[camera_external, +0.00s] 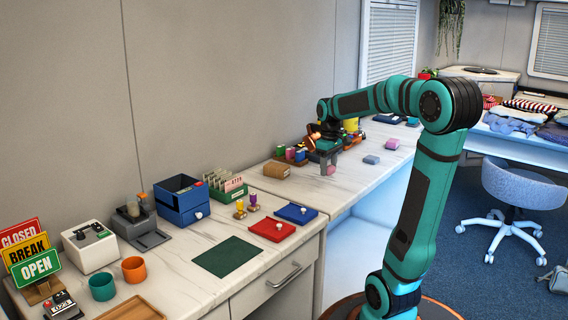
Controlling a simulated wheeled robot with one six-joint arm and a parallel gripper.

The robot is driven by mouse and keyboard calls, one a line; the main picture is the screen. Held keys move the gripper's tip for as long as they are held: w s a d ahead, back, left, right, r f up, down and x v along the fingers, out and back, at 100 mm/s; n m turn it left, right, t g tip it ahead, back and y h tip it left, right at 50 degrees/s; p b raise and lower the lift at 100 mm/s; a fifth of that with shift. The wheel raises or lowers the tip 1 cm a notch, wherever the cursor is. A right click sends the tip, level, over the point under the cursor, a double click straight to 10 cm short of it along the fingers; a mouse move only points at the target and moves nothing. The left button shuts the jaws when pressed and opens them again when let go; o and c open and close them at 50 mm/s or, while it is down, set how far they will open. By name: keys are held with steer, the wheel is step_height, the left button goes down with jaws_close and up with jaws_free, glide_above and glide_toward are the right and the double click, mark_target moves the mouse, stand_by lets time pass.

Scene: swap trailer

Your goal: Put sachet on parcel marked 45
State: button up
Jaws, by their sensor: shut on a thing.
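My gripper (328,158) points down over the far part of the white counter, shut on a small pinkish thing (329,170) that looks like the sachet. It is too small to tell whether this thing touches the counter. Small box-like parcels stand nearby: a brown one (277,170) to the left, a lilac one (371,160) to the right, and a pink one (393,143) farther back. No number is legible on any of them, so I cannot tell which is marked 45.
Several small coloured containers (290,154) stand close left of my gripper, with clutter behind it. Blue boxes (181,197), a card rack (225,184), red (272,229) and blue (296,213) flat pieces and a green mat (227,257) lie nearer. Counter right of my gripper is mostly clear.

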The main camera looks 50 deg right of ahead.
steer(key=shift+r, duration=0.75)
steer(key=shift+w, duration=0.15)
steer(key=w+d+r, duration=0.2)
steer(key=w+r, duration=0.1)
steer(key=w, duration=0.9)
steer(key=r, duration=0.1)
glide_above(277, 165)
step_height(277, 165, down, 9)
steer(key=shift+a+f, duration=0.15)
steer(key=shift+f, duration=0.05)
steer(key=shift+f, duration=0.1)
steer(key=o, duration=1)
steer(key=shift+c, duration=0.2)
